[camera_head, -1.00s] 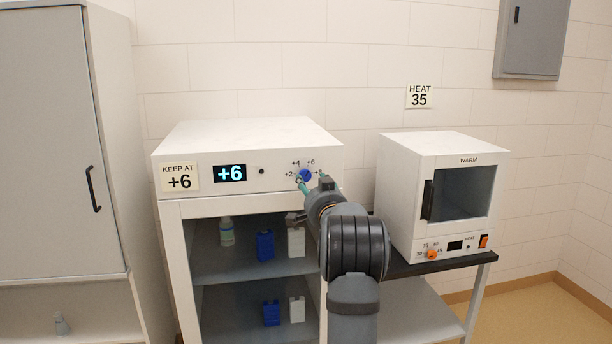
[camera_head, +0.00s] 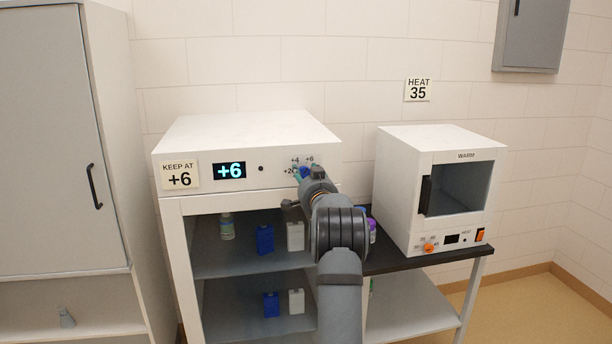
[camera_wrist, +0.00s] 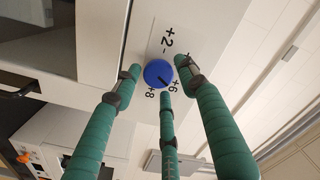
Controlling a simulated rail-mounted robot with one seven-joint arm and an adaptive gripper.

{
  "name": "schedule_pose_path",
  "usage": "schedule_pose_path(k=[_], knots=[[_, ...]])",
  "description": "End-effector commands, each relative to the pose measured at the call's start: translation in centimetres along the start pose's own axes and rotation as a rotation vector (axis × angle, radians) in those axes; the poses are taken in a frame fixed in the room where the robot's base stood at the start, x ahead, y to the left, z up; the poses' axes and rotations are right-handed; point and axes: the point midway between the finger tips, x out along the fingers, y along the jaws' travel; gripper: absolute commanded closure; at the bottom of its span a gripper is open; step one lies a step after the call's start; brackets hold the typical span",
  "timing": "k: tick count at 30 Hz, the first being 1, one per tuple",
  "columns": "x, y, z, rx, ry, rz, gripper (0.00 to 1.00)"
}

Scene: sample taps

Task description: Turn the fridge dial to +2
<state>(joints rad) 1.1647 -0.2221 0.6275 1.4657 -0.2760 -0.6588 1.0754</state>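The blue fridge dial (camera_wrist: 158,73) sits on the white front panel, with printed +2, +6 and +8 marks around it; its dark pointer line lies toward +6. In the head view the dial (camera_head: 304,172) is partly hidden by my wrist. The fridge display (camera_head: 230,170) reads +6. My gripper (camera_wrist: 157,69) has green fingers spread around the dial: one to its left, one to its right and one below. Small gaps show between the side fingertips and the dial; I cannot tell if the lower finger touches it.
A KEEP AT +6 label (camera_head: 179,175) is left of the display. The open fridge shelves (camera_head: 232,262) hold several bottles. A white warmer (camera_head: 420,190) stands to the right on a black-topped table (camera_head: 405,265), with a purple bottle (camera_head: 373,230) beside my arm. A grey cabinet (camera_head: 50,150) is left.

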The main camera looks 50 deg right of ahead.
Motion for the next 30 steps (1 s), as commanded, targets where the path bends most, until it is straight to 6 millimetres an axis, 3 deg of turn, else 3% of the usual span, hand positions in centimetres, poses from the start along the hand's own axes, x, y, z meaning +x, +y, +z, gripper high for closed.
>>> schedule_pose_path(k=[16,30], knots=[[-0.01,-0.12,-0.18,-0.001,0.003,-0.002,0.92],[-0.01,-0.24,-0.13,-0.122,0.009,-0.006,0.93]])
